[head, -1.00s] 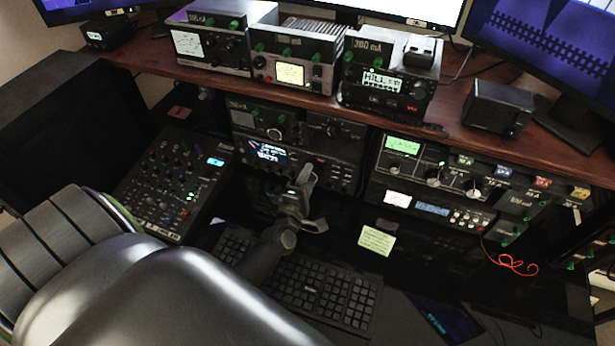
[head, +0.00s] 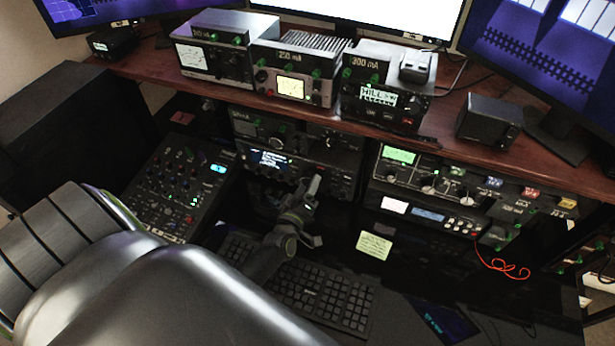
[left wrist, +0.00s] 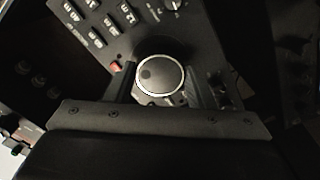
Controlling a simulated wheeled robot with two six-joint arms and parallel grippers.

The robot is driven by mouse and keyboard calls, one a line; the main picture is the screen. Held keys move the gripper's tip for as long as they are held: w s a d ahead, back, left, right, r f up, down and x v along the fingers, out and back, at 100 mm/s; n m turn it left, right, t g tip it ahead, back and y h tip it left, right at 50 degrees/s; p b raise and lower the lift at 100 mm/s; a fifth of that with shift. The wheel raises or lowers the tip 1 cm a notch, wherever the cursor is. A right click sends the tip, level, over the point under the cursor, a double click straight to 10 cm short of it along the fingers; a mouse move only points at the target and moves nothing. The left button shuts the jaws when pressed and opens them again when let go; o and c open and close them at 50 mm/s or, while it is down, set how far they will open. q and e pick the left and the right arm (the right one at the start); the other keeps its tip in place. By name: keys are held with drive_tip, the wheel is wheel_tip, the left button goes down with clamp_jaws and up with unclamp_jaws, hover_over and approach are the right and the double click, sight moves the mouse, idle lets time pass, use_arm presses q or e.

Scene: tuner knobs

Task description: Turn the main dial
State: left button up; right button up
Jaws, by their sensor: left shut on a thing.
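The main dial (left wrist: 160,75) is a round knob with a pale rim and a small dimple at the upper left of its face. It shows in the left wrist view, on a dark radio panel with small buttons. My left gripper (left wrist: 162,88) has one finger on each side of the dial and is shut on it. In the head view my left gripper (head: 309,199) is in front of the radio (head: 270,160) with the lit display, under the shelf. There the gripper hides the dial. My right gripper is not in view.
A keyboard (head: 318,292) lies below my left arm. A mixer panel (head: 178,185) stands to the left, and a yellow note (head: 374,245) lies to the right. More radio units (head: 425,180) stand right of the gripper. The wooden shelf (head: 460,125) overhangs the lower radios.

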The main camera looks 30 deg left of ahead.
use_arm(q)
drive_tip(key=shift+f+m, duration=0.1)
drive_tip(key=shift+m, duration=0.3)
drive_tip(key=o, duration=1)
drive_tip(key=shift+c, duration=0.2)
drive_tip(key=b+v, duration=0.4)
drive_tip(key=v, duration=1.2)
drive_tip(key=shift+s+f, duration=0.1)
drive_tip(key=shift+s+d+b, duration=0.1)
drive_tip(key=shift+s+b, duration=0.2)
drive_tip(key=shift+s, duration=0.35)
